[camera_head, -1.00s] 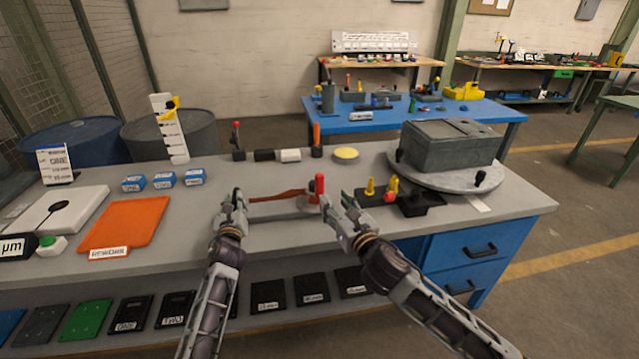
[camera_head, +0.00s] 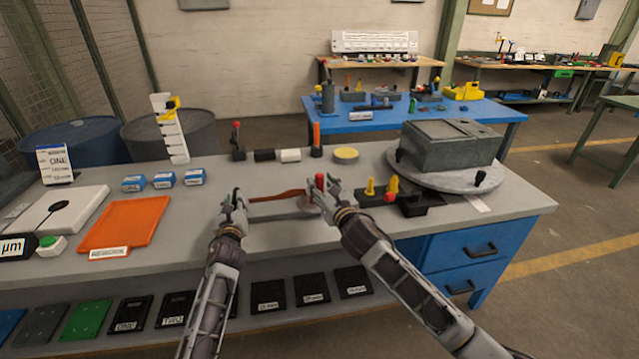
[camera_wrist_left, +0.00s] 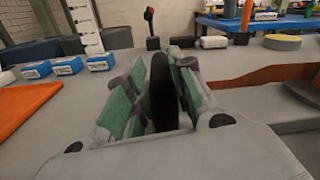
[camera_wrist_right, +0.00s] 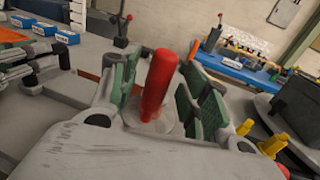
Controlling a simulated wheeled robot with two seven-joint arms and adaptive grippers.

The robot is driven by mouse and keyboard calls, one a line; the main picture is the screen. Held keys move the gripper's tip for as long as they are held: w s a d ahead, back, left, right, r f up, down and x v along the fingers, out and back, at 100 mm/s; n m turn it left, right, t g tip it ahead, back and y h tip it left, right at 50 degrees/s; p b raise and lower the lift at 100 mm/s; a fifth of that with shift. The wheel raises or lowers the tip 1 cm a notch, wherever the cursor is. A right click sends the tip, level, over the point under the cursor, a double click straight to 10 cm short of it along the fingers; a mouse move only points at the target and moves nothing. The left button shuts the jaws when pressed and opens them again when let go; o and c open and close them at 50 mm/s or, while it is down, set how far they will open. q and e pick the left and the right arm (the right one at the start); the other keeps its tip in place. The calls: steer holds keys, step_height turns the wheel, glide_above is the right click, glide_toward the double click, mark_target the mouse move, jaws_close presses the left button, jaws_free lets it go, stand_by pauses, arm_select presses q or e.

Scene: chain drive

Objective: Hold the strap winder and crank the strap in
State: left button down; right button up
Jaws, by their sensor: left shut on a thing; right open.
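The strap winder's red crank handle (camera_head: 320,180) stands upright near the middle of the grey bench. My right gripper (camera_head: 325,194) is open, with its green-padded fingers on either side of the red handle (camera_wrist_right: 158,85) in the right wrist view. A pale round part (camera_wrist_right: 148,123) shows below the handle. The brown strap (camera_head: 278,196) runs left from the winder and also shows in the left wrist view (camera_wrist_left: 265,77). My left gripper (camera_head: 235,199) is shut on a dark upright piece (camera_wrist_left: 163,90) at the strap's left end. My right gripper hides much of the winder.
Yellow pegs (camera_head: 370,187) and a black fixture (camera_head: 415,204) stand close right of my right gripper. A grey box (camera_head: 450,147) sits on a round turntable (camera_head: 405,172) beyond. An orange mat (camera_head: 125,222) lies left. Bare bench lies between mat and left gripper.

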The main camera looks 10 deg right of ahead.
steer(key=shift+x, duration=1)
jaws_close()
